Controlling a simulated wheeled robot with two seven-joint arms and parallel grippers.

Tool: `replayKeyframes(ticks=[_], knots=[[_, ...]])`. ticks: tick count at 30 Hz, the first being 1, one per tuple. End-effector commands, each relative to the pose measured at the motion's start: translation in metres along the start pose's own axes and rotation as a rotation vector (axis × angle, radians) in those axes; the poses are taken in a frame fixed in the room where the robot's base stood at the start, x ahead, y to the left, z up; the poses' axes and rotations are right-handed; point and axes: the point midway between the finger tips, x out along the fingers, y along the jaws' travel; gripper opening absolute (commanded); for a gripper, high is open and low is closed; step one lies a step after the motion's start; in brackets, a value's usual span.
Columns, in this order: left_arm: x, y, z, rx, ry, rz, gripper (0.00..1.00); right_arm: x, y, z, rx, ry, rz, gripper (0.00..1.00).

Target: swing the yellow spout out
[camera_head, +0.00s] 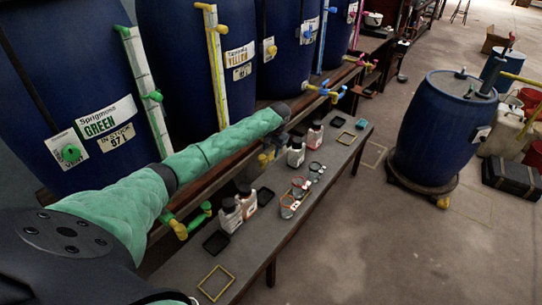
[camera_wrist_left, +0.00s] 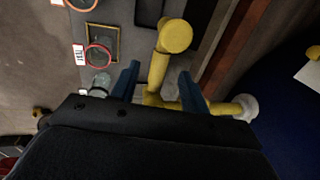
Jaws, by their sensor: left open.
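The yellow spout (camera_head: 265,158) sticks out low at the front of the yellow vat, above the bench, partly hidden by my left arm. In the left wrist view the yellow spout (camera_wrist_left: 174,38) is a bent pipe with a rounded end, running up between my fingers. My left gripper (camera_wrist_left: 158,72) is open, with one dark blue finger on each side of the pipe; whether either touches it I cannot tell. In the head view my left gripper (camera_head: 283,132) is small and dark at the end of the green-sleeved arm. My right gripper is not in view.
The grey bench (camera_head: 262,238) below holds white bottles (camera_head: 230,214), black trays (camera_head: 216,243), ring-shaped items and yellow frames (camera_head: 216,283). A green spout (camera_head: 186,221) is nearer and a blue-yellow one (camera_head: 326,91) farther.

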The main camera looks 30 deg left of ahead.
Motion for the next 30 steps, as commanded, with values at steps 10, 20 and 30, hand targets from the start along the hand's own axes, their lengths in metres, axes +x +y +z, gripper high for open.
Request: replayKeyframes(ticks=[10,20,30], knots=[[0.041,0.0,0.0,0.001,0.0,0.0,0.45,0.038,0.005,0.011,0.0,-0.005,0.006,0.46],[0.048,0.0,0.0,0.001,0.001,-0.001,0.45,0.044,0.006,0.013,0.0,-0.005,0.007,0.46],[0.048,0.0,0.0,0.001,0.001,-0.001,0.0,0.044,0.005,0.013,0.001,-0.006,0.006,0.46]])
